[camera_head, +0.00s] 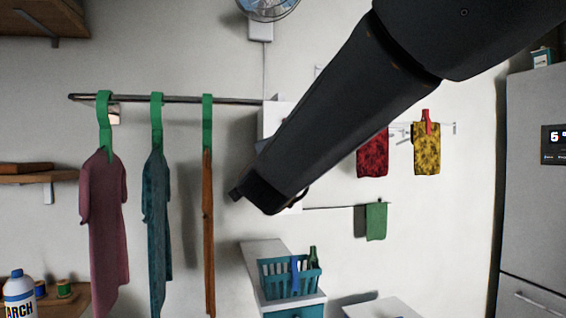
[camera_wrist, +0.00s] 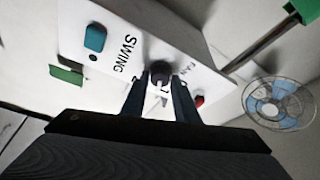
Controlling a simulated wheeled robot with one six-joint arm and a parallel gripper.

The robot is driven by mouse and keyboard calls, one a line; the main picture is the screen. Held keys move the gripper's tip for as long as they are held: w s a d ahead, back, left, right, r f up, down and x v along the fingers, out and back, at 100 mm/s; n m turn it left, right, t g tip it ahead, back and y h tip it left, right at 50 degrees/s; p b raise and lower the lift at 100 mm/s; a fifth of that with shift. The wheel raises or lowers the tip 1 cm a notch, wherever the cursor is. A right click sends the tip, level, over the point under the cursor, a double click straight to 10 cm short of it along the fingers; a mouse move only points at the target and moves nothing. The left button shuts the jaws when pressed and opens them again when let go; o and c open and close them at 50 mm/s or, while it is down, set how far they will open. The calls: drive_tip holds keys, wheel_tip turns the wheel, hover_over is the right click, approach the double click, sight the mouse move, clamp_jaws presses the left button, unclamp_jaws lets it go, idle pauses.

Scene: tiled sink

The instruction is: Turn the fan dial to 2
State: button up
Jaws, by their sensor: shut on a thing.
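The fan dial (camera_wrist: 160,69) is a dark round knob on a white control box (camera_wrist: 190,45), near the printed word FAN, in the wrist view. My gripper (camera_wrist: 160,78) has its two dark fingers on either side of the dial, shut on it. The dial's pointer and most of its number marks are hidden by the fingers, so I cannot read its setting. In the head view my arm covers the dial and the fingers; only part of the white box (camera_head: 272,120) shows. The fan (camera_head: 267,7) is on the wall above, and also in the wrist view (camera_wrist: 280,104).
A teal knob (camera_wrist: 95,38) by the word SWING and a red part (camera_wrist: 199,101) sit on the same box. In the head view, a rail (camera_head: 180,99) with hanging clothes is left of my arm. A teal basket (camera_head: 290,281) stands below.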

drive_tip(key=m+g+p, duration=0.1)
drive_tip(key=m, duration=0.2)
drive_tip(key=m+g+p, duration=0.1)
drive_tip(key=m, duration=0.2)
drive_tip(key=m+g+p, duration=0.1)
drive_tip(key=m+g, duration=0.1)
drive_tip(key=m, duration=0.1)
drive_tip(key=shift+r+y, duration=0.3)
drive_tip(key=shift+r, duration=0.05)
drive_tip(key=shift+m, duration=0.4)
drive_tip(key=o, duration=1)
drive_tip(key=shift+d, duration=0.1)
drive_tip(key=shift+o, duration=0.2)
drive_tip(key=v, duration=0.7)
drive_tip(key=shift+s+b, duration=0.3)
drive_tip(key=shift+s, duration=0.05)
